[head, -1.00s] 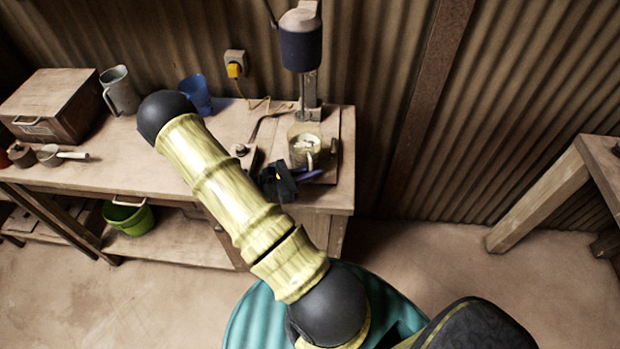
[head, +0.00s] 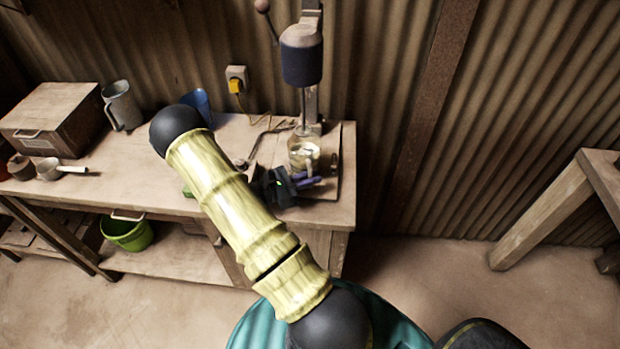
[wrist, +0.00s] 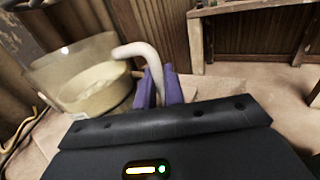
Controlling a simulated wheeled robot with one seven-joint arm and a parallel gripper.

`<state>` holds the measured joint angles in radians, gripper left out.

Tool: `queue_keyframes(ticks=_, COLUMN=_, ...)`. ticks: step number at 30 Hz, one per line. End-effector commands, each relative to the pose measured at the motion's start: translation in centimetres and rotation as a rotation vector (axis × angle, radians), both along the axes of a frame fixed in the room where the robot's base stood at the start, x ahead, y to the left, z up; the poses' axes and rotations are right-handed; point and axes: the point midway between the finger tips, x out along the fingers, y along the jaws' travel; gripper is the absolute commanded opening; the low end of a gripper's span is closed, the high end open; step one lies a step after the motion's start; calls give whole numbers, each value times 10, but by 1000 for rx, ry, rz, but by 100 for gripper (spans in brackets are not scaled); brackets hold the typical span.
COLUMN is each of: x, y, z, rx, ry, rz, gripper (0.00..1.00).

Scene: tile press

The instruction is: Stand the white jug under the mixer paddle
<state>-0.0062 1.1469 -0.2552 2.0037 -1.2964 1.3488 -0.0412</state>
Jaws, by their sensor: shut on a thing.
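The white jug (head: 303,153) looks see-through, with a white handle and pale contents. It stands upright on or just above the mixer's base, beneath the mixer head (head: 302,56). The thin paddle shaft (head: 303,101) runs down toward its mouth; the paddle end cannot be made out. My gripper (head: 309,181) is at the jug's front side, its purple fingers shut on the handle. In the wrist view the jug (wrist: 85,80) is at the left and the fingers (wrist: 158,87) close around the handle's lower part. Whether the jug's bottom touches the base is hidden.
A grey jug (head: 121,106), a blue cup (head: 197,99), a wooden box (head: 50,115) and a small white-handled pan (head: 50,169) stand on the bench's left part. A yellow plug (head: 236,86) sits on the wall. Another table (head: 600,170) stands at the right.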

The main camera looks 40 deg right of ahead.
Motion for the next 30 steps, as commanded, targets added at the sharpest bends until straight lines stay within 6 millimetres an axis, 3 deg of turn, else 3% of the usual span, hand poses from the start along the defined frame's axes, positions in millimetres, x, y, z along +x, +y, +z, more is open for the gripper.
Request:
queue_keyframes(ticks=20, x=0, y=1, z=-4, rx=-2, ry=0, rz=-1, gripper=0)
queue_keyframes(ticks=21, x=0, y=1, z=-4, rx=-1, ry=-1, rz=-1, gripper=16)
queue_keyframes(ticks=24, x=0, y=1, z=-4, rx=-1, ry=-1, rz=-1, gripper=36)
queue_keyframes(ticks=30, x=0, y=1, z=-4, rx=-1, ry=0, rz=0, gripper=36)
